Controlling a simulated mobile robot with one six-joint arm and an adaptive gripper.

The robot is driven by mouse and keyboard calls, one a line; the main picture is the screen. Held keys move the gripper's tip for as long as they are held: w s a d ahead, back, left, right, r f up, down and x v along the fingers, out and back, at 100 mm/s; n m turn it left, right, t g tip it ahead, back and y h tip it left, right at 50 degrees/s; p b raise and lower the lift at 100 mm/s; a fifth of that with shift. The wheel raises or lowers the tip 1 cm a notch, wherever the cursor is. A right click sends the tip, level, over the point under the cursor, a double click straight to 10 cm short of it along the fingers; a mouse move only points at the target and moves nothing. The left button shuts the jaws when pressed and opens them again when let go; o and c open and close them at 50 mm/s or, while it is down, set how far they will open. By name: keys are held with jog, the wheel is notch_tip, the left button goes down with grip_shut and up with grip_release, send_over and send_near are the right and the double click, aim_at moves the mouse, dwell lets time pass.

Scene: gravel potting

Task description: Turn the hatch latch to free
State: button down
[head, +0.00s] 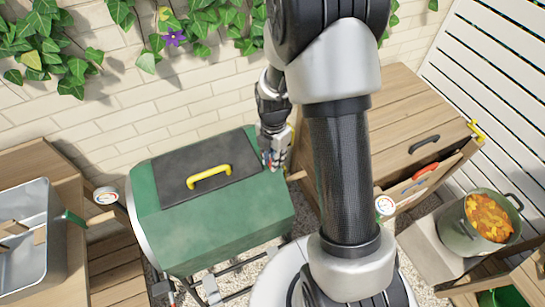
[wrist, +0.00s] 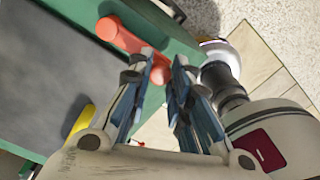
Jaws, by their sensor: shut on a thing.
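The hatch (head: 175,162) is a dark grey lid on the green drum-like body (head: 235,220), lying closed, with a yellow handle (head: 209,177). In the wrist view the orange-red hatch latch (wrist: 122,38) sits on the green rim beside the grey hatch (wrist: 45,70). My gripper (wrist: 160,62) is shut on the latch's near end, one finger on each side. In the head view my gripper (head: 271,158) is at the hatch's right end, and the latch is mostly hidden there.
A metal tub (head: 30,240) is at left. Ivy (head: 200,25) hangs on the brick wall behind.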

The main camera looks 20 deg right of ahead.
jog(key=c, duration=1.4)
grip_release()
jog(key=shift+c, duration=0.2)
notch_tip(320, 180, up, 12)
